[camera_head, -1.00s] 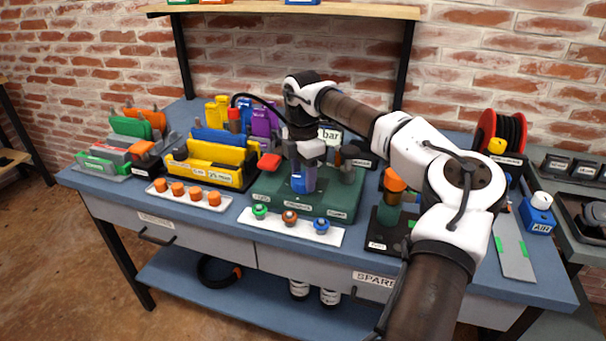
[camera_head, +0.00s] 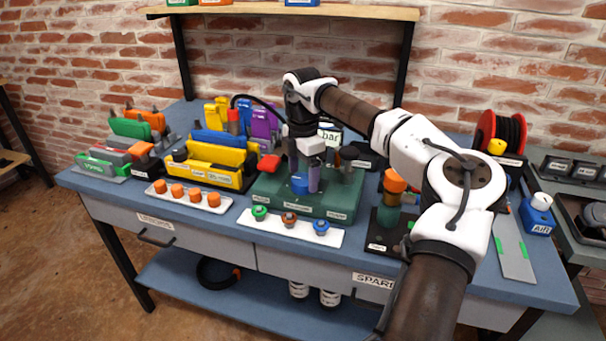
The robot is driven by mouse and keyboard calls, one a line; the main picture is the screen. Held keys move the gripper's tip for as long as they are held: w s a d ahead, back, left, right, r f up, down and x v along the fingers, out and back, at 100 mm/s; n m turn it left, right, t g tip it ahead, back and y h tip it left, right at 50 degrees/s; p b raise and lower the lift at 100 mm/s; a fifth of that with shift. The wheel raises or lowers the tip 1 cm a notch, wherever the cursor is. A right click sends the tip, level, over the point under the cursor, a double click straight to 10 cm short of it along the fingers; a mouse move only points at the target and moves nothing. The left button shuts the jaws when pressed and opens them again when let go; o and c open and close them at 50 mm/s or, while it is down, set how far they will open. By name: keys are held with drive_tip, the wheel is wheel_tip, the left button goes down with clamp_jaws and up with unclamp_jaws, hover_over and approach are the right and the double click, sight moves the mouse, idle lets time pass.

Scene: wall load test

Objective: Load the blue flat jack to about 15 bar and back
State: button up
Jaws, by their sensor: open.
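A green pump-like block (camera_head: 275,190) with labels on its front edge stands mid-bench. A blue round knob (camera_head: 299,184) sits on top of it. My gripper (camera_head: 305,178) points down at this knob, open, with its fingers close around or beside it; contact cannot be told. A dial marked "bar" (camera_head: 330,134) stands behind my gripper, mostly hidden, so its reading cannot be seen. A red handle (camera_head: 269,161) is at the block's left. A blue slab (camera_head: 215,138) stands behind a yellow one in the rack to the left; whether it is the flat jack cannot be told.
A white strip with green, brown and blue knobs (camera_head: 290,227) lies in front of the block. A tray of orange knobs (camera_head: 188,195) is left. A black stand with an orange-topped cylinder (camera_head: 393,188) is right. A cable reel (camera_head: 503,133) stands at the back right.

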sight(302, 179)
wheel_tip(302, 179, up, 13)
idle(0.3)
drive_tip(key=shift+a+f, duration=0.1)
idle(0.6)
